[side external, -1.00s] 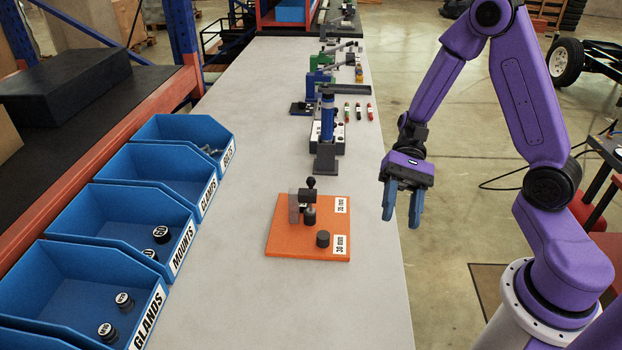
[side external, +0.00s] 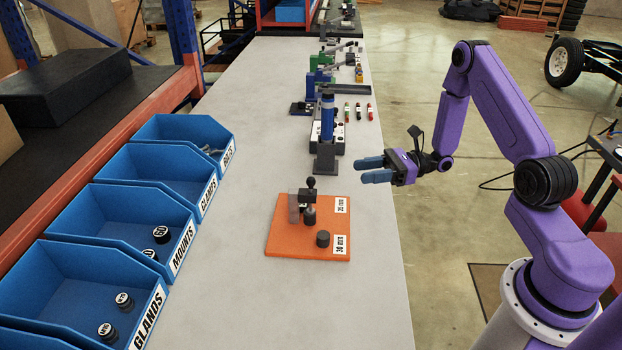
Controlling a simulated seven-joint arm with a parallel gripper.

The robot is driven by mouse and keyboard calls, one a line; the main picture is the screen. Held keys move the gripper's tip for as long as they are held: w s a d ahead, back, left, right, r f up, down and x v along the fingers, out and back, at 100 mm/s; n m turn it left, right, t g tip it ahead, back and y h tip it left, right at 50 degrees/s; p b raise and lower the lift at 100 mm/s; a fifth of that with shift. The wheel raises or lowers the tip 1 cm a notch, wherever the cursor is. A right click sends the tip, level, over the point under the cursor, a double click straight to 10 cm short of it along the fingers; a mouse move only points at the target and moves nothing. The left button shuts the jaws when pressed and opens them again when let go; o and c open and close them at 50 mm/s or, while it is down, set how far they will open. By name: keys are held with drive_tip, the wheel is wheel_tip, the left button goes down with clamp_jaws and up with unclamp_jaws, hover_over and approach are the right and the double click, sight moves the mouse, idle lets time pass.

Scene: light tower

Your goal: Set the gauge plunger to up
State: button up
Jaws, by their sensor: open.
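The gauge sits on an orange base plate (side external: 284,238) on the bench. It has a grey and black bracket (side external: 294,207), and a plunger with a black ball knob (side external: 311,182) on top. A dark grey cylinder (side external: 310,216) stands beneath the bracket arm. A second short dark cylinder (side external: 323,239) stands on the plate near a white label. I cannot tell the plunger's exact height. My gripper (side external: 366,170) is open and empty, its blue fingers pointing left over the bench's right edge, to the right of and beyond the gauge.
Blue bins (side external: 130,210) with labels line the left side, some holding black round parts. A blue press-like fixture (side external: 327,125) stands behind the gauge, with several coloured markers (side external: 358,112) beside it. The grey bench (side external: 225,280) is bare around the plate.

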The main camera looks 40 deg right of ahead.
sight(311, 178)
drive_tip(key=x, duration=1.4)
drive_tip(key=shift+a, duration=0.15)
